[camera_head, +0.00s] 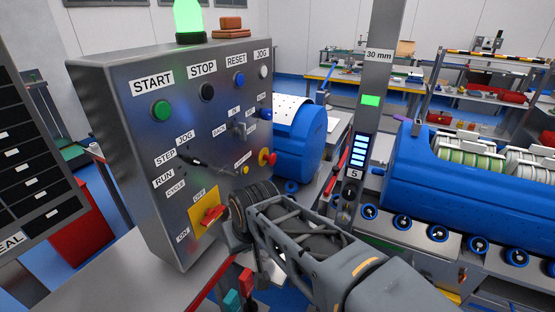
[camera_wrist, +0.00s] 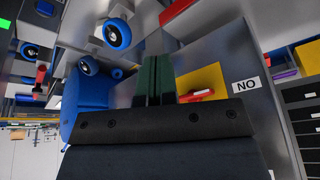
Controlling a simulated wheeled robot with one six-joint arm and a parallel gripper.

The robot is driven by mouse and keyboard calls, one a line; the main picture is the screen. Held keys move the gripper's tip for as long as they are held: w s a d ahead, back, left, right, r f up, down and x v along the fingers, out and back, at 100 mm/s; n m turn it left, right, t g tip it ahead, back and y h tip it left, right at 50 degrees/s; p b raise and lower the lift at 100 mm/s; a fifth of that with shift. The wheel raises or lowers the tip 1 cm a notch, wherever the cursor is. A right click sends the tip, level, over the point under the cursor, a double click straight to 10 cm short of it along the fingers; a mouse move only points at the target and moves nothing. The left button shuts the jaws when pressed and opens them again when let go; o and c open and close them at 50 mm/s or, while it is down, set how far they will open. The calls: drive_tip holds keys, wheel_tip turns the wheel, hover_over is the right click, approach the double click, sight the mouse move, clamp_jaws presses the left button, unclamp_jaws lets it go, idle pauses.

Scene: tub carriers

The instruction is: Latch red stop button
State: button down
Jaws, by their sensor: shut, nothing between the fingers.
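The control box (camera_head: 125,205) carries a round red button (camera_head: 265,157) with a yellow base on the right part of its face. A separate red rotary switch (camera_head: 210,215) sits on a yellow plate lower down, between the OFF and ON labels. In the wrist view, which is upside down, this red switch (camera_wrist: 197,95) lies just right of my gripper (camera_wrist: 153,62). My gripper is shut and empty, its dark green fingers together. In the head view my wrist hides the fingertips, below the red button.
The box also has a green START button (camera_head: 161,110), a black STOP button (camera_head: 206,91) and a blue RESET button (camera_head: 238,79). A metal post (camera_head: 368,110) stands right of the box. A large blue tub (camera_head: 430,190) lies beyond it.

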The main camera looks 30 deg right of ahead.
sight(269, 158)
drive_tip(key=w+d+r+m+t+b, duration=0.1)
drive_tip(key=w+d+r+m, duration=0.2)
drive_tip(key=d, duration=0.5)
drive_tip(key=w+d+r+m+t+h, duration=0.1)
drive_tip(key=w+d+r+m, duration=0.2)
drive_tip(key=w+d, duration=0.3)
drive_tip(key=w+d+r+m+h+b, duration=0.1)
drive_tip(key=w+d+r+m, duration=0.3)
drive_tip(key=d, duration=0.6)
drive_tip(key=shift+w+d+m+t+b, duration=0.35)
drive_tip(key=shift+w+m+t, duration=0.05)
drive_tip(key=shift+m, duration=0.3)
drive_tip(key=w+f+p, duration=0.1)
drive_tip(key=w+f, duration=0.7)
drive_tip(key=w, duration=0.1)
drive_tip(key=shift+f+p, duration=0.3)
drive_tip(key=shift+p, duration=0.05)
drive_tip(key=shift+w+d, duration=0.1)
drive_tip(key=shift+w, duration=0.05)
